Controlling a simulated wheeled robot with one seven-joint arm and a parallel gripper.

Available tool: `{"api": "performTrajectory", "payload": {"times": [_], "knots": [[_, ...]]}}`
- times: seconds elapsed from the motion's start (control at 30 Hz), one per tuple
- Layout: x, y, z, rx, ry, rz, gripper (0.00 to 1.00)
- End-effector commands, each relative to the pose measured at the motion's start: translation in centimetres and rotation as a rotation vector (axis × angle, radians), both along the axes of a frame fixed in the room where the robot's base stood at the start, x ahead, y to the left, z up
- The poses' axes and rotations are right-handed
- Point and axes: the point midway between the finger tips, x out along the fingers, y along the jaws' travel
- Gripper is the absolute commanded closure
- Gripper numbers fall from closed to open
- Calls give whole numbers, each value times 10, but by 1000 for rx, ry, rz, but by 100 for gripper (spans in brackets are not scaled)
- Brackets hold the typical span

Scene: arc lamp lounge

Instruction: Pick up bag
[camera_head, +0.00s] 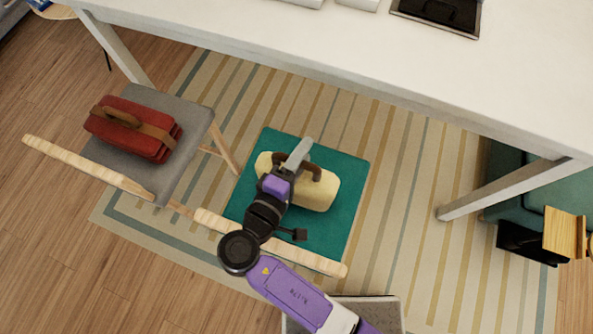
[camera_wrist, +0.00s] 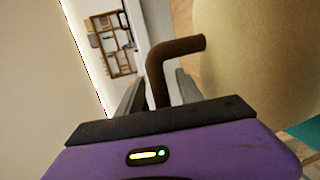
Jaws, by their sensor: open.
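A cream bag (camera_head: 320,194) with a brown arched handle lies on a teal seat (camera_head: 347,222). My gripper (camera_head: 300,150) reaches over the bag at its handle and hides part of it. In the wrist view the open fingers of my gripper (camera_wrist: 158,92) stand on either side of the brown handle (camera_wrist: 157,62), and the cream bag (camera_wrist: 262,50) fills the right side. Whether a finger touches the handle I cannot tell. A second bag, red with a brown strap and handle (camera_head: 133,128), lies on a grey chair seat to the left.
A long white table (camera_head: 330,50) runs across the top, with a leg (camera_head: 500,190) at right. The grey seat (camera_head: 184,112) has a wooden rail in front. Another pale wooden rail (camera_head: 318,262) lies along the teal seat's near edge. A striped rug (camera_head: 400,200) covers the floor.

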Motion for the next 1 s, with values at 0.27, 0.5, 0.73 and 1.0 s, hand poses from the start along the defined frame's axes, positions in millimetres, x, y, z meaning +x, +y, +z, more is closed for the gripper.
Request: {"api": "performTrajectory", "payload": {"times": [0.27,0.5,0.73,1.0], "knots": [[9,-5,-3,2,0,2,57],[9,-5,-3,2,0,1,86],[9,-5,-3,1,1,1,100],[9,-5,-3,1,1,1,100]]}}
